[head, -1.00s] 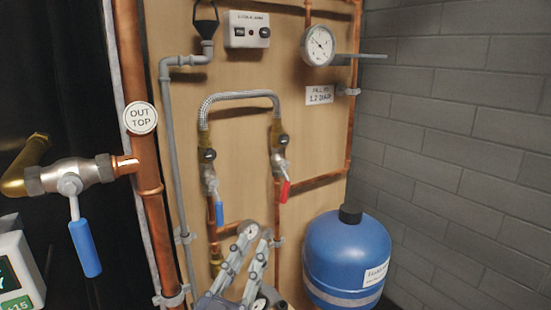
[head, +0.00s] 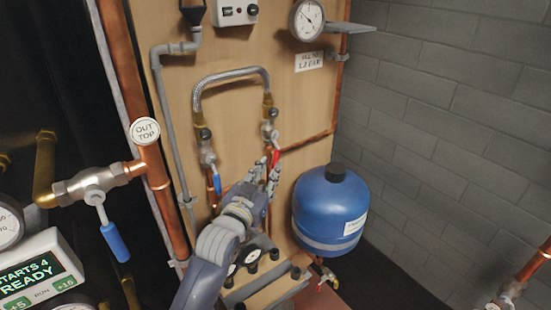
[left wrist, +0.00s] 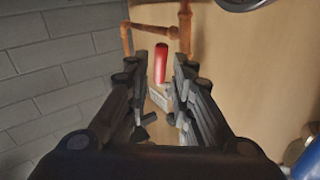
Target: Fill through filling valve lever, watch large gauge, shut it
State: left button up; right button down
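The large round gauge (head: 307,20) is at the top of the board; its reading is too small to tell. A braided hose (head: 230,75) joins two valves. The left valve has a blue lever (head: 217,184) and the right valve a red lever (head: 275,157), both hanging down. I cannot tell from the frames which is the filling valve. My left gripper (head: 264,173) is just below the red lever. In the left wrist view the red lever (left wrist: 160,63) shows in the gap between the open fingers (left wrist: 157,85), near their tips. My right gripper is not in view.
A sign (head: 309,61) hangs under the gauge. A blue tank (head: 330,212) stands close right of my left gripper. A large valve with a blue handle (head: 115,242) and a lit display box (head: 35,268) are at left. A brick wall (head: 450,130) bounds the right.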

aim_at(274, 162)
pick_arm(q)
jog(key=shift+x, duration=2.9)
grip_shut()
